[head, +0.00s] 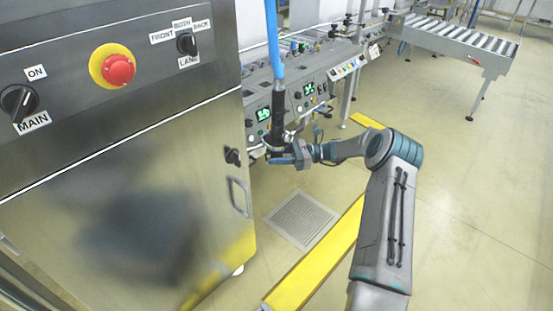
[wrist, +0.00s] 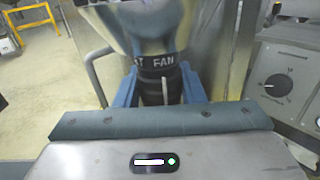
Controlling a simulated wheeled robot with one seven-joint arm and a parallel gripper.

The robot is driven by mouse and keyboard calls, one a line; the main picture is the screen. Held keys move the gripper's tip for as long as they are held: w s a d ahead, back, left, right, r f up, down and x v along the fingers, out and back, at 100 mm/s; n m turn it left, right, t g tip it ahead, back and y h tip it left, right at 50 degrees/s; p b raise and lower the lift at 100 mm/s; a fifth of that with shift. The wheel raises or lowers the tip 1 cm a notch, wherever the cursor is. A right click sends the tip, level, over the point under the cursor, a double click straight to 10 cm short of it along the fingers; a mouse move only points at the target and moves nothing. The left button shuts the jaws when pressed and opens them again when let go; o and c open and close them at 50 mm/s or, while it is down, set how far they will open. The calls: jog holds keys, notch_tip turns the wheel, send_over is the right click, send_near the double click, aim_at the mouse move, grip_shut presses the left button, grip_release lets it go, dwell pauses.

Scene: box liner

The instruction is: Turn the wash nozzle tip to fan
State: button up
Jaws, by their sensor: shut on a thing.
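The wash nozzle (head: 277,108) hangs upright, black, at the lower end of a blue hose (head: 273,40) in the head view. My gripper (head: 280,156) is at its lower end. In the wrist view my gripper (wrist: 158,92) has its two blue fingers on either side of the black nozzle tip (wrist: 157,86) and is shut on it. A dark band above the fingers carries white lettering, FAN (wrist: 164,62), near the middle, with a partly hidden word ending in T to its left.
A steel cabinet (head: 130,200) with a red stop button (head: 119,70) and switches stands at the left, its door handle (head: 239,196) close to my gripper. A control console (head: 310,80) is behind. A floor drain (head: 302,218) and yellow strip (head: 318,258) lie below.

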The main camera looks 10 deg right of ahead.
jog(key=shift+n+g, duration=0.6)
jog(key=shift+g, duration=0.4)
jog(key=shift+r, duration=0.1)
jog(key=o, duration=1)
jog(key=w+d, duration=0.1)
jog(key=d, duration=1.3)
jog(key=shift+f+b, duration=0.25)
jog(key=shift+b, duration=0.1)
